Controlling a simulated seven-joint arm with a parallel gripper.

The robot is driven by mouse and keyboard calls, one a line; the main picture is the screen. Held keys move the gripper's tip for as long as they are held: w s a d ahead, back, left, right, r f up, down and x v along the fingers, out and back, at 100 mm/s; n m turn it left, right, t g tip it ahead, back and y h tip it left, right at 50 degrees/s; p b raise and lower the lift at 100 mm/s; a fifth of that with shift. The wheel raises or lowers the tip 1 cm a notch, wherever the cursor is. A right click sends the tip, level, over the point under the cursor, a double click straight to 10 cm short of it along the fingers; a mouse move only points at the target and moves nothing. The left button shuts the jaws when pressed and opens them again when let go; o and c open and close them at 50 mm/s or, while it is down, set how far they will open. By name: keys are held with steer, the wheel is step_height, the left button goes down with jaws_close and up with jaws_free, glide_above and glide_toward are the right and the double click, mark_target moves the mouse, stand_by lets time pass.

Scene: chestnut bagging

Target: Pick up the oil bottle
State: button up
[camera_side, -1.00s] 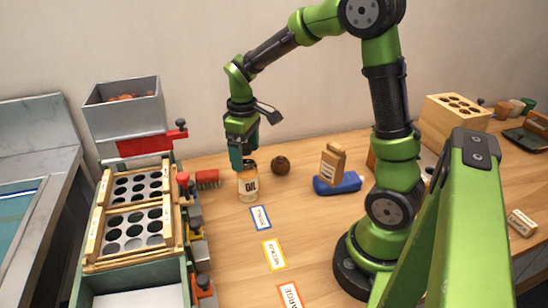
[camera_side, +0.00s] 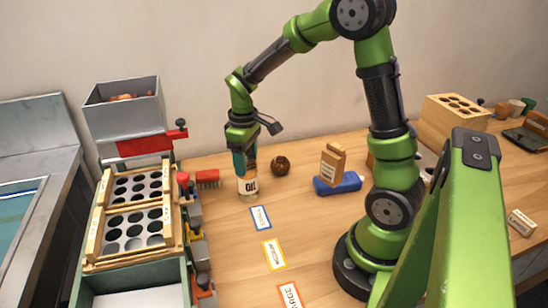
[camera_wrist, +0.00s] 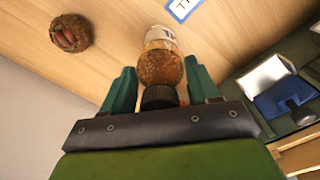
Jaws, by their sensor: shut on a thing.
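The oil bottle (camera_side: 248,184) stands on the table with a white label marked "OIL" and amber contents. In the wrist view the bottle (camera_wrist: 160,66) shows a dark cap between the two teal fingers. My gripper (camera_side: 244,161) is over the bottle's upper part from above and is shut on it. In the wrist view my gripper (camera_wrist: 160,85) has one finger on each side of the bottle's neck and cap. The bottle looks upright and its base appears to be on or very close to the table; I cannot tell which.
A brown ball-like bowl (camera_side: 281,166) is right of the bottle. A red brush (camera_side: 208,179) is to its left, beside the sorting trays (camera_side: 136,214). A blue bottle (camera_side: 338,184) and a brown box (camera_side: 332,162) are farther right. Label cards (camera_side: 261,218) lie in front.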

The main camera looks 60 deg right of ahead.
jaws_close()
steer(key=shift+r, duration=0.1)
